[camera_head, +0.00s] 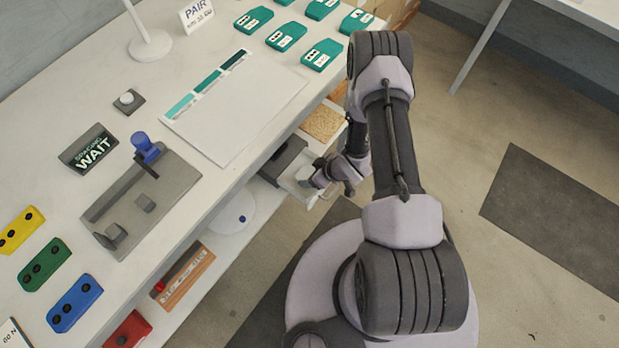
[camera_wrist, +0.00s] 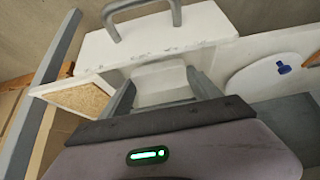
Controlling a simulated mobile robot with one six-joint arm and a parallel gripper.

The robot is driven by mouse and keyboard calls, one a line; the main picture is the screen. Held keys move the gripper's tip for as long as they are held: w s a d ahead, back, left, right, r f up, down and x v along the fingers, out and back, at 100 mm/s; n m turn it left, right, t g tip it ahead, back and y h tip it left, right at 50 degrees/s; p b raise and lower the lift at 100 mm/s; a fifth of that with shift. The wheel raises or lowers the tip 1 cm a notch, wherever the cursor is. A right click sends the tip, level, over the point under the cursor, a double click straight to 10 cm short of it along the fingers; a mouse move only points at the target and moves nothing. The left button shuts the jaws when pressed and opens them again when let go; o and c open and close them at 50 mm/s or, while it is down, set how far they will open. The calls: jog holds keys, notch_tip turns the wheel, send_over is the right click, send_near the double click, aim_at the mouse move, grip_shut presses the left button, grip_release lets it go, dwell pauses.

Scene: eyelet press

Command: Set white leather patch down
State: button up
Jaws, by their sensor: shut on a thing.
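The white leather patch (camera_wrist: 163,78) shows between the two fingers of my gripper (camera_wrist: 165,97) in the wrist view. My gripper is shut on it. In the head view my gripper (camera_head: 312,182) reaches down beside the bench's front edge, at the pulled-out drawer level below the top. A small pale surface shows at its fingers there, but I cannot tell whether it is the patch or the drawer. In the wrist view a white drawer front (camera_wrist: 180,42) with a grey handle (camera_wrist: 142,14) lies just beyond the patch. Whether the patch touches anything beneath is hidden.
A cork-coloured panel (camera_head: 323,122) and a grey tray-like part (camera_head: 284,157) lie beside my gripper. A white round plate (camera_head: 233,212) with a blue piece is on the lower shelf. The white bench top (camera_head: 215,185) holds a blank sheet (camera_head: 240,115), a press (camera_head: 140,200) and several teal blocks.

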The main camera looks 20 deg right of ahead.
notch_tip(320, 180, down, 3)
jog(key=shift+f+b, duration=0.1)
jog(key=shift+b, duration=0.5)
jog(key=shift+r, duration=0.25)
jog(key=o, duration=1.3)
jog(key=shift+f, duration=0.15)
